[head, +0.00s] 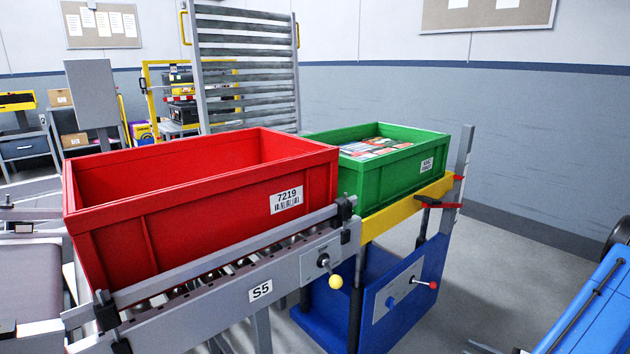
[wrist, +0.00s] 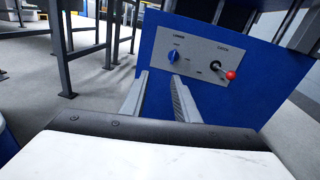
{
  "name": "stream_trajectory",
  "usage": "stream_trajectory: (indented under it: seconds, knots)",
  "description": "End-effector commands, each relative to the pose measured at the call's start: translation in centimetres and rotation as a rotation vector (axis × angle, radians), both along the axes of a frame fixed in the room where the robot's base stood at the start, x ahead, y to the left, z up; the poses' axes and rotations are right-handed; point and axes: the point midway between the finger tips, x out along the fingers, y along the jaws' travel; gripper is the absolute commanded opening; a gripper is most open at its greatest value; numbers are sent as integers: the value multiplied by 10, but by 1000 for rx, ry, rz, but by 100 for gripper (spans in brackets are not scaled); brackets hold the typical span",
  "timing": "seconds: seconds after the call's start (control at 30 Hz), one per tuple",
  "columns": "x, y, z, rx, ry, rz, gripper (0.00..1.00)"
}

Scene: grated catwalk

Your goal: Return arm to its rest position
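My gripper (wrist: 160,76) shows in the wrist view with its two grey fingers apart and nothing between them. It points toward the blue cabinet (wrist: 140,72) with a grey control panel (wrist: 192,45). The panel's blue knob (wrist: 172,56) is beyond the fingertips, and its red-tipped lever (wrist: 231,75) is to their right. I cannot tell the exact gap to the panel. My arm and gripper are not clearly seen in the head view. There, the same cabinet (head: 330,310) stands below the green crate, with the red-tipped lever (head: 434,285) on its right face.
An empty-looking red crate (head: 180,200) sits on the roller conveyor marked S5 (head: 235,300). A green crate (head: 385,178) with packets inside stands behind it, above a yellow bar (head: 405,207). A yellow-knobbed lever (head: 335,282) sticks out of the conveyor.

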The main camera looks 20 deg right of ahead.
Motion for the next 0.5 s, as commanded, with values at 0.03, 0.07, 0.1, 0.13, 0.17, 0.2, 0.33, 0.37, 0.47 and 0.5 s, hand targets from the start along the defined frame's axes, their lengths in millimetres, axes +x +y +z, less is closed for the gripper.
stream_trajectory:
  seconds: [0.03, 0.07, 0.1, 0.13, 0.17, 0.2, 0.33, 0.37, 0.47, 0.5]
  knots:
    - [5, 5, 7, -16, 2, 24, 28]
    - [7, 7, 10, -24, 3, 37, 28]
    - [11, 12, 15, -37, 7, 59, 28]
    - [13, 15, 18, -47, 9, 75, 28]
    - [16, 19, 23, -59, 11, 92, 28]
    - [20, 25, 29, -75, 14, 119, 28]
    - [36, 49, 54, -146, 24, 226, 28]
    - [39, 56, 60, -166, 28, 255, 28]
    - [49, 79, 80, -230, 35, 348, 28]
    - [53, 88, 87, -257, 38, 383, 28]
